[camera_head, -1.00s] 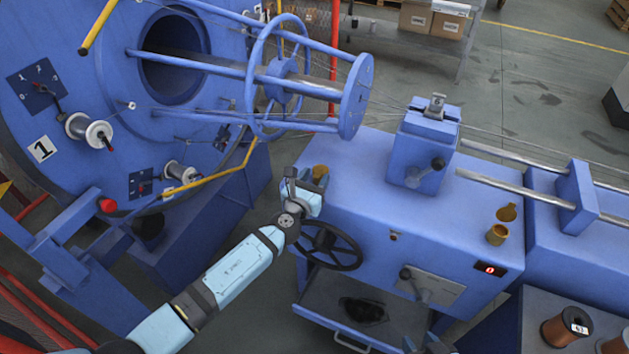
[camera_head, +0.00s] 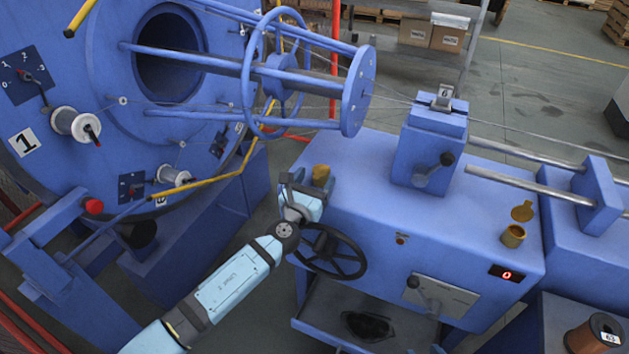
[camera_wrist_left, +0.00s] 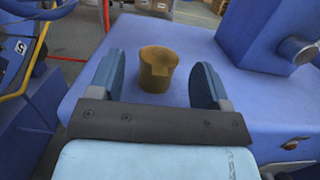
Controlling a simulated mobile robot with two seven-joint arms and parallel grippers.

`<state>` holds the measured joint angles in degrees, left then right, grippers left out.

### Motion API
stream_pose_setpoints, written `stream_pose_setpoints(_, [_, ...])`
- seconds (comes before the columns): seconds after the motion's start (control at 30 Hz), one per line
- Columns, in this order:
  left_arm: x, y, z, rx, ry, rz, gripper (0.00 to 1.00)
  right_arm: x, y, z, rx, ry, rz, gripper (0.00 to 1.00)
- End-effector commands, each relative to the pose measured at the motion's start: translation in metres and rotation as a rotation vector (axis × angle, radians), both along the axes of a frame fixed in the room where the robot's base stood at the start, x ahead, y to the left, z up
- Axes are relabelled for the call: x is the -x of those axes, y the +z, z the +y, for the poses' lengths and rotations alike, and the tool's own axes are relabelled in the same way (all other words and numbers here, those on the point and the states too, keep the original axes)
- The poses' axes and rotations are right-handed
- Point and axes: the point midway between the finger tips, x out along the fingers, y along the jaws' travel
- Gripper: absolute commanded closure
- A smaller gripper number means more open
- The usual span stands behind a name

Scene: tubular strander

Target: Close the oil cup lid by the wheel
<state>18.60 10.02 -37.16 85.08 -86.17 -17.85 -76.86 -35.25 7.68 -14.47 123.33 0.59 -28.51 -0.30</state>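The brass oil cup (camera_head: 320,172) stands on the blue machine top near its left edge, just behind the black handwheel (camera_head: 331,251). My left gripper (camera_head: 302,190) is close to this cup and partly covers it in the head view. In the left wrist view the oil cup (camera_wrist_left: 157,70) shows between the two spread blue fingers of my left gripper (camera_wrist_left: 158,84), with a gap on each side. The gripper is open and empty. My right gripper is not in view.
A second brass cup (camera_head: 513,236) stands at the right of the machine top, its lid (camera_head: 523,211) raised. A blue block with a crank (camera_head: 430,160) stands between the cups. The round strander cage (camera_head: 310,90) is at the left behind my gripper.

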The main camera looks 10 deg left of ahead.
Motion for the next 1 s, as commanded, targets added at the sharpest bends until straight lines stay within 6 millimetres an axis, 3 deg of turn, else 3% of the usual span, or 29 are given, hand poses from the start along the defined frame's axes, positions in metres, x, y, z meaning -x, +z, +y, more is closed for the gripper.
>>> stream_pose_setpoints(0.37, [0.006, -0.001, 0.002, 0.000, 0.000, 0.001, 0.28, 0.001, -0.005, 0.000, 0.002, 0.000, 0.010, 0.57])
stream_pose_setpoints(0.47, [0.018, -0.004, 0.006, -0.002, 0.000, 0.002, 0.28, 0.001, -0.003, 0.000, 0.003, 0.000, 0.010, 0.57])
stream_pose_setpoints(0.8, [0.090, -0.016, 0.030, -0.001, -0.001, 0.003, 0.28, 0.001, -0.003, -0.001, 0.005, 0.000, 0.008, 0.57])
stream_pose_setpoints(1.0, [0.119, -0.020, 0.039, -0.002, 0.000, 0.002, 0.28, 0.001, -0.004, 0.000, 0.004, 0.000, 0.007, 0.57])
